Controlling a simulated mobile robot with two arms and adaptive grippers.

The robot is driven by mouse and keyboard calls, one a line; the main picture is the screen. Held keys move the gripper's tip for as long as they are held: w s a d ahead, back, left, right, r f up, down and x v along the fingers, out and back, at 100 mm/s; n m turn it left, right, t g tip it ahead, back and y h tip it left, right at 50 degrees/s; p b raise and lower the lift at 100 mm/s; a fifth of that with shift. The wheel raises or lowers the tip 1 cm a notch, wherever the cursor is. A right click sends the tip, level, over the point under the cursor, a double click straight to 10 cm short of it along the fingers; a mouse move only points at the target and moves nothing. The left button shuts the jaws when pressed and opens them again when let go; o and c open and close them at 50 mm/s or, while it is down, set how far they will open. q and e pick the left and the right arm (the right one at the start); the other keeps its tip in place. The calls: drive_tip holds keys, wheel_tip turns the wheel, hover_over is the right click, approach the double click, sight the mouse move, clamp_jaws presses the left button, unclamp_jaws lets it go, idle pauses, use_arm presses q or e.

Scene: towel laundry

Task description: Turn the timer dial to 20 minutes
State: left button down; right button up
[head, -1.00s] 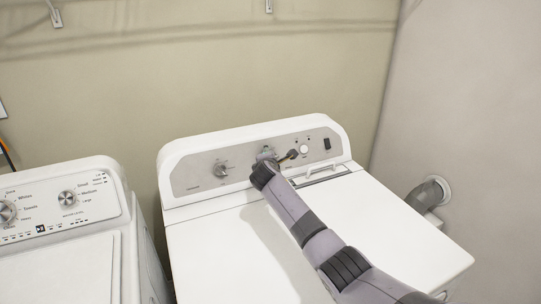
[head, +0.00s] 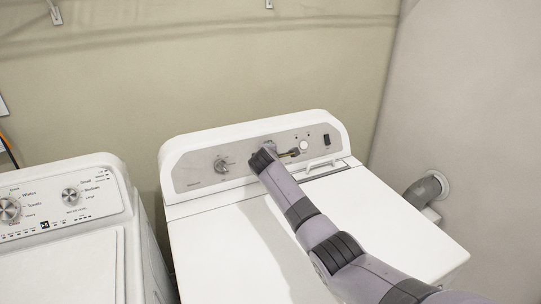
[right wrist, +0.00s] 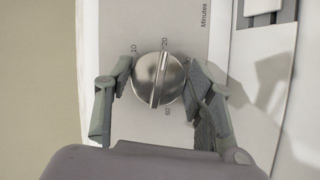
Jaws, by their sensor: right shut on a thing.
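The timer dial (right wrist: 152,82) is a round silver knob with a raised ridge, filling the middle of the right wrist view. Its printed marks include 10, 20 and the word Minutes. The ridge's upper end points close to the 20 mark. My right gripper (right wrist: 162,84) is shut on the dial, with one finger on each side. In the head view, my right gripper (head: 279,152) reaches the control panel (head: 242,167) of the white dryer and mostly hides the dial. My left gripper is not in view.
Another knob (head: 221,166) sits on the panel left of my gripper. A round white button (head: 303,145) and a dark switch (head: 326,140) are to its right. A washer (head: 60,262) stands at left. The dryer top (head: 215,250) is clear.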

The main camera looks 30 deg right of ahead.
drive_tip(key=o, duration=1.1)
drive_tip(key=shift+o, duration=0.2)
drive_tip(key=shift+r, duration=0.1)
drive_tip(key=v, duration=1.2)
